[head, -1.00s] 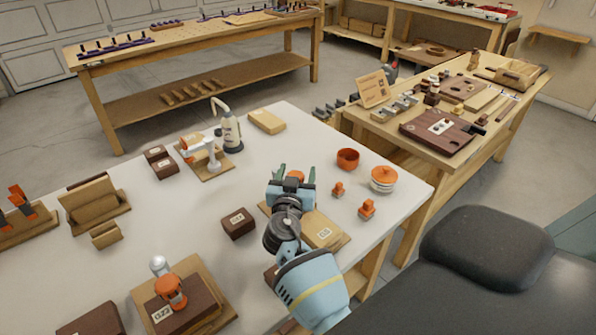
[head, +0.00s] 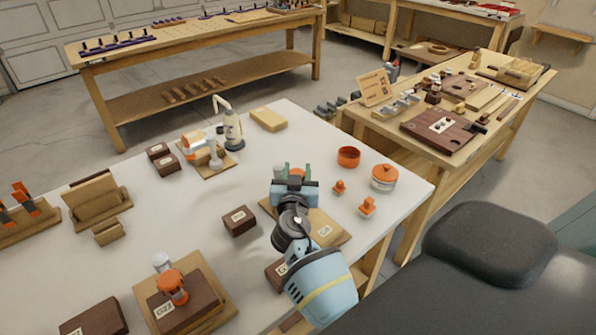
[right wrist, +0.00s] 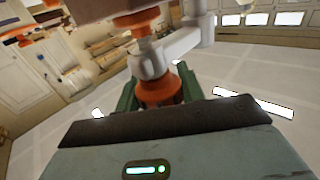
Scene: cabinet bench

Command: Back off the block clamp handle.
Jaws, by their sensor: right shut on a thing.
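My right gripper (head: 294,171) stands at the right part of the white bench, above a wooden board carrying a pale block (head: 325,229). Its green fingers are shut on an orange knob, the block clamp handle (head: 297,172), which is mostly hidden in the head view. In the right wrist view the handle (right wrist: 159,91) sits between the green fingers, with a pale grey clamp arm (right wrist: 181,43) beside it. A brown block (right wrist: 96,8) shows at that view's top edge. My left gripper is not in view.
A dark block (head: 239,222) lies just left of my right gripper. Orange pegs (head: 367,206), an orange cup (head: 348,157) and a lidded pot (head: 384,177) stand to its right.

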